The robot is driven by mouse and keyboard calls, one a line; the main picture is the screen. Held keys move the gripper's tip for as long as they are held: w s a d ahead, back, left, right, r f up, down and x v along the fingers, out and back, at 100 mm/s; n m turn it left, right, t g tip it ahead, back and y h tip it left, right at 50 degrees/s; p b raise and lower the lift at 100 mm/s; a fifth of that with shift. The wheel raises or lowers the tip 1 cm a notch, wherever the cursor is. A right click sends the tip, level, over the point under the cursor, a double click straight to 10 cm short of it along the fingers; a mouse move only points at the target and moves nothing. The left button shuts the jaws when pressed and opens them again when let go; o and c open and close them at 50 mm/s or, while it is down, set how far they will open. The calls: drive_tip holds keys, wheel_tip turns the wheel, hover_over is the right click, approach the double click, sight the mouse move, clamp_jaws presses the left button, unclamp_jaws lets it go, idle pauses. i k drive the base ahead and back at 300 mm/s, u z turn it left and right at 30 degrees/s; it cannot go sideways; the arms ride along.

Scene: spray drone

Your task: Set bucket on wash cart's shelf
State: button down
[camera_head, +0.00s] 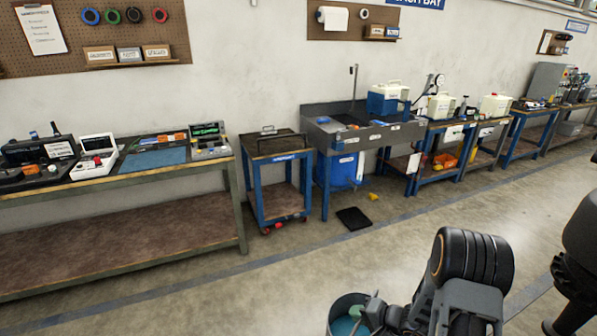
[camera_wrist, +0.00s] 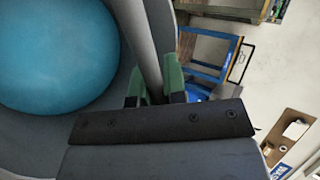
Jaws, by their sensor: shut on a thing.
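A grey bucket (camera_head: 336,312) with blue-green contents shows at the bottom edge of the head view, partly cut off. In the wrist view the grey bucket (camera_wrist: 120,125) fills the left side, with a round blue surface inside. My gripper (camera_wrist: 156,86) is shut, its green fingers on either side of a grey strip of the bucket; I cannot tell whether this is rim or handle. The bucket is held in front of me, well short of the wash cart. The blue wash cart (camera_head: 262,196) stands against the wall, with a brown lower shelf (camera_head: 282,203) that looks mostly clear.
A long workbench (camera_head: 110,190) with devices stands left of the cart. A grey sink (camera_head: 350,132) with a blue container (camera_head: 343,172) beneath stands right of it. A black mat (camera_head: 354,219) lies on the floor near the sink. The floor before the cart is open.

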sight(280, 204)
drive_tip(key=i, duration=3.65)
drive_tip(key=u, duration=1.65)
